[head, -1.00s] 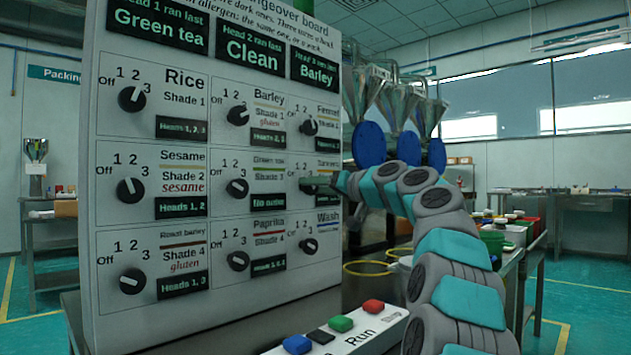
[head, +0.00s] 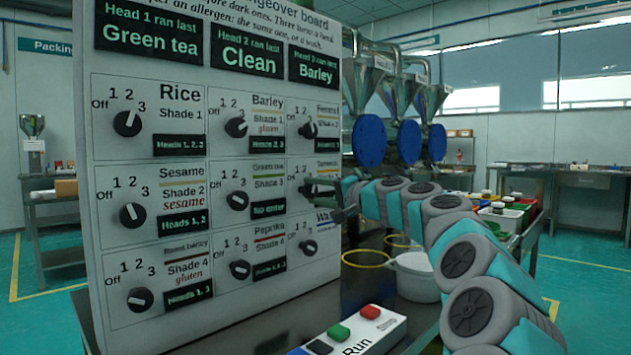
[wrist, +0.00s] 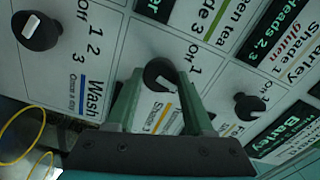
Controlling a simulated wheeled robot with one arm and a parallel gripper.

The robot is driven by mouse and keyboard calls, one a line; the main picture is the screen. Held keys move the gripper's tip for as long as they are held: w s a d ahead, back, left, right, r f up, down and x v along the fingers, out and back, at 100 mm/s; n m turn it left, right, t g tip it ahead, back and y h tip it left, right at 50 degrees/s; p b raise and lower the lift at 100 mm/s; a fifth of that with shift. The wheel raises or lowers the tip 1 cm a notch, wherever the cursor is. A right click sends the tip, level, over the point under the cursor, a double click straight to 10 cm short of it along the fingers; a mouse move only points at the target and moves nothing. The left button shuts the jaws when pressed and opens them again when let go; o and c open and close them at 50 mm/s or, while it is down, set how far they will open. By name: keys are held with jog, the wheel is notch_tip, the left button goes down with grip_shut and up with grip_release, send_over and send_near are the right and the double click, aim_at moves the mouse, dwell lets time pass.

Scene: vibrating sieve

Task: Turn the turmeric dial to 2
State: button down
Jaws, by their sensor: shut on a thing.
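The turmeric dial (head: 306,188) is a black round knob in the right column, middle row of the white board (head: 82,200). Its label, with an orange stripe, is partly covered by my gripper (head: 325,192) in the head view. In the wrist view, the dial (wrist: 160,73) sits between the green fingertips of my gripper (wrist: 160,85), with an orange-striped "Shade 3" label below it. My gripper is shut on the dial. The dial's exact pointer setting cannot be told, as the fingers hide part of it.
The wash dial (wrist: 37,30) and the fennel dial (wrist: 249,106) lie on either side in the wrist view. A button box (head: 365,335) stands in front of the board. A white pot (head: 416,280) and yellow rings (head: 366,259) are on the bench behind my arm.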

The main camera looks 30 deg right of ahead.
jog(key=shift+m+p, duration=0.45)
jog(key=shift+m, duration=0.15)
jog(key=shift+d, duration=0.1)
jog(key=shift+c, duration=1.6)
grip_release()
jog(key=b+v, duration=0.1)
jog(key=v, duration=0.6)
jog(key=shift+s, duration=0.4)
jog(key=shift+d, duration=0.15)
